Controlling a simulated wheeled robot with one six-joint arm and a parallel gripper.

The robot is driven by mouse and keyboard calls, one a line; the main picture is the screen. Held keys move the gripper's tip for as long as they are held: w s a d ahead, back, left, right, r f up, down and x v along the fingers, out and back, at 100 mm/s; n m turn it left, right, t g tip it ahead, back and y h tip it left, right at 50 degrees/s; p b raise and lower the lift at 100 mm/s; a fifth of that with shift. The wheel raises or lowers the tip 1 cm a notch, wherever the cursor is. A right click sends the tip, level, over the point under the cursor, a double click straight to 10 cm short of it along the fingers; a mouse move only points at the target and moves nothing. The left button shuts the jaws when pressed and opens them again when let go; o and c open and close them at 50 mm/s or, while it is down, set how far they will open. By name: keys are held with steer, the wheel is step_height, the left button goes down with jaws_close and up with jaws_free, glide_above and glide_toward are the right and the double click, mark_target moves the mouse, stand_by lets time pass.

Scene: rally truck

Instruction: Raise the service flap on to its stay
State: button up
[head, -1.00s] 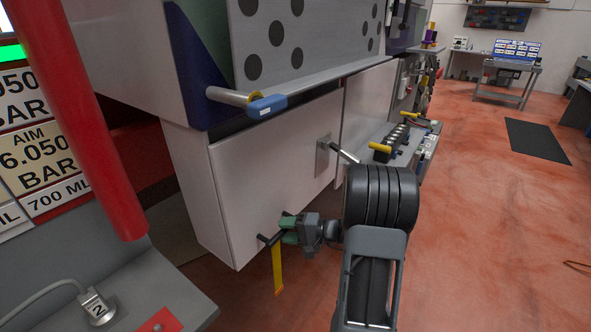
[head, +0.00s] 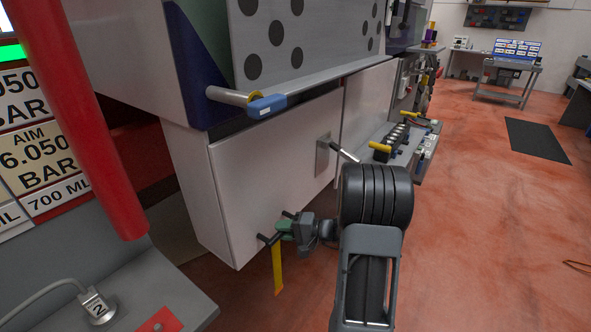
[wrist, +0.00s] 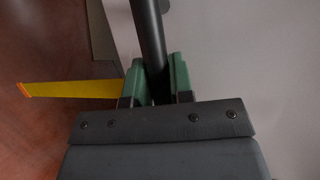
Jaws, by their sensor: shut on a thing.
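The service flap looks to be the pale panel (head: 265,175) on the truck's side, hanging down and looking closed. A dark bar handle (head: 267,239) sits near its lower edge, with a yellow strap (head: 278,270) hanging below. My gripper (head: 287,229) is at this handle, its green fingers shut around the bar. In the wrist view the dark bar (wrist: 150,45) runs between the two green fingertips (wrist: 160,80), and the yellow strap (wrist: 75,90) extends to the left. A metal bracket with a rod (head: 340,150) is at the panel's upper right; I cannot tell if it is the stay.
A blue-gripped lever (head: 266,106) juts out above the panel. A red post (head: 85,120) and a grey bench (head: 130,290) stand at the left. A shelf with yellow-handled parts (head: 400,150) is at the right.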

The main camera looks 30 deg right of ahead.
jaws_close()
steer(key=shift+s+d+r+p, duration=0.15)
steer(key=shift+s+r+p, duration=0.1)
steer(key=shift+p, duration=0.1)
steer(key=s+d+r+g+h+p, duration=0.1)
steer(key=s+d+r+g+p, duration=0.1)
steer(key=s, duration=0.4)
steer(key=shift+s+d+m+h+p, duration=0.25)
steer(key=shift+d+m+p, duration=0.2)
steer(key=shift+p, duration=0.85)
steer(key=shift+f, duration=0.1)
steer(key=s+d+r+g+h+p, duration=0.1)
steer(key=s+d+r+g+p, duration=0.1)
steer(key=s+p, duration=0.4)
step_height(320, 180, up, 2)
steer(key=shift+d+r+m+h+p, duration=0.1)
steer(key=shift+d+m+h+p, duration=0.25)
steer(key=shift+d, duration=0.1)
